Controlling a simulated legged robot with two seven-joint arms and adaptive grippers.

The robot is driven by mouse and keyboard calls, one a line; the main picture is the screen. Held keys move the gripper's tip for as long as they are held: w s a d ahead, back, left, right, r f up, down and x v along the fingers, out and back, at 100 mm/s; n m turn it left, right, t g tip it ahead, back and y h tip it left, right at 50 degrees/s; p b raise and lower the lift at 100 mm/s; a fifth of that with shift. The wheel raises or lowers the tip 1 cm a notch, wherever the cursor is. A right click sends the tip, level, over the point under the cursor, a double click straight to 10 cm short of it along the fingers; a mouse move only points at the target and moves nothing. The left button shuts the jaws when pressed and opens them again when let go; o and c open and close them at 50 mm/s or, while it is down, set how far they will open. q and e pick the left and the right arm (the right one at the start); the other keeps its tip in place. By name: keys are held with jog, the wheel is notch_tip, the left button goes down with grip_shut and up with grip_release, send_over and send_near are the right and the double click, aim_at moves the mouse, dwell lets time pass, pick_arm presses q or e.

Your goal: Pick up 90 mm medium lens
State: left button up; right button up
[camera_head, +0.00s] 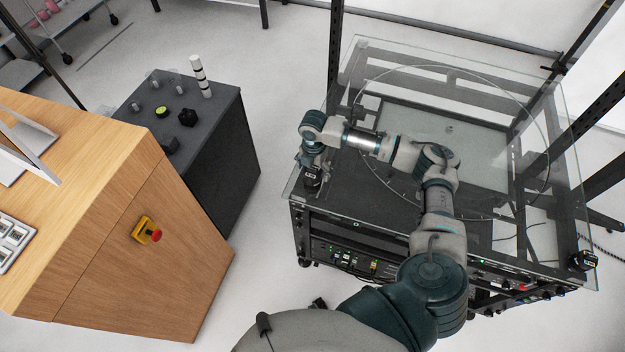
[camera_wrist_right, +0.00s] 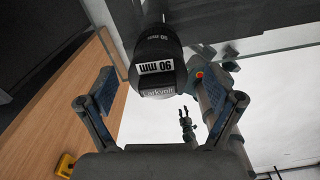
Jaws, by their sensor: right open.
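The 90 mm lens (camera_wrist_right: 157,65) is a dark cylinder with a white "90 mm" label, upside down in the right wrist view. It shows between and beyond the spread fingers of my right gripper (camera_wrist_right: 157,88), with gaps on both sides. In the head view a small black cylinder with a white label, apparently this lens (camera_head: 312,180), stands at the left front corner of the glass-topped turntable (camera_head: 420,52). My right gripper (camera_head: 311,160) is just above and beside it, open and empty; its fingers are partly hidden there. My left gripper is not in view.
Another black cylinder (camera_head: 583,261) stands at the turntable's right front corner. A dark cabinet (camera_head: 228,140) with small items on top and a wooden desk (camera_head: 100,250) with a red emergency button (camera_head: 147,230) stand at left. Open floor separates them from the turntable.

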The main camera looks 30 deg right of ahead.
aim_at(311, 186)
notch_tip(311, 186, down, 5)
jog(key=shift+a+f, duration=0.1)
jog(key=c, duration=1.7)
jog(key=shift+o, duration=0.2)
jog(key=shift+r, duration=0.2)
